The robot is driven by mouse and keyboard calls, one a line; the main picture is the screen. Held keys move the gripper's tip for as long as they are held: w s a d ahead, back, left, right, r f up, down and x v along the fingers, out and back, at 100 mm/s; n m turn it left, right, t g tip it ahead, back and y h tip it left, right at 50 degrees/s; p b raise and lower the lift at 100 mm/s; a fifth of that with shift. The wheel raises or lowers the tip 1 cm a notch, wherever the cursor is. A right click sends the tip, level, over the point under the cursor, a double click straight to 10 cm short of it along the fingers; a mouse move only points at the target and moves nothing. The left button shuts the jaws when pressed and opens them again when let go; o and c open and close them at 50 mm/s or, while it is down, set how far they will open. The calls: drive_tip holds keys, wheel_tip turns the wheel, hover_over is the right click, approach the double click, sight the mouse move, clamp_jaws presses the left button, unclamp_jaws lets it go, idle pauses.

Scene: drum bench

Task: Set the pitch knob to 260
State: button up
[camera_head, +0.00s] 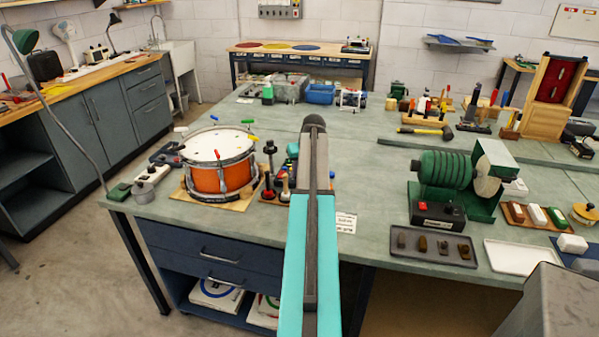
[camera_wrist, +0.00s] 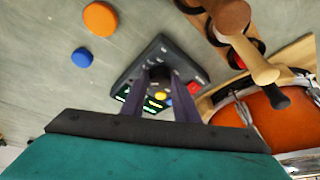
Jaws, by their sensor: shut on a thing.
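The dark pitch device (camera_wrist: 138,72) lies on the bench in the middle of the wrist view, turned cornerwise. It has small lit green displays and yellow, blue and red buttons; the readings are too small to tell. Its black pitch knob (camera_wrist: 160,74) sits between the fingertips of my gripper (camera_wrist: 160,83), which is shut on it from above. The fingers cover part of the device face, and the knob's pointer or value cannot be made out. In the head view my arm hides the knob and my fingertips.
An orange drum (camera_head: 219,163) stands left of my arm; it also shows at the right of the wrist view (camera_wrist: 268,123). Wooden-handled tools (camera_wrist: 245,45) stand near the device. Orange (camera_wrist: 100,18) and blue (camera_wrist: 82,57) discs lie on the bench. A green machine (camera_head: 445,170) stands at right.

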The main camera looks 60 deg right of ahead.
drive_tip(key=o, duration=1.1)
drive_tip(key=shift+c, duration=0.2)
drive_tip(key=shift+r, duration=0.15)
drive_tip(key=b+v, duration=0.2)
drive_tip(key=v, duration=1.1)
drive_tip(key=shift+r, duration=0.35)
drive_tip(key=shift+s+r, duration=0.1)
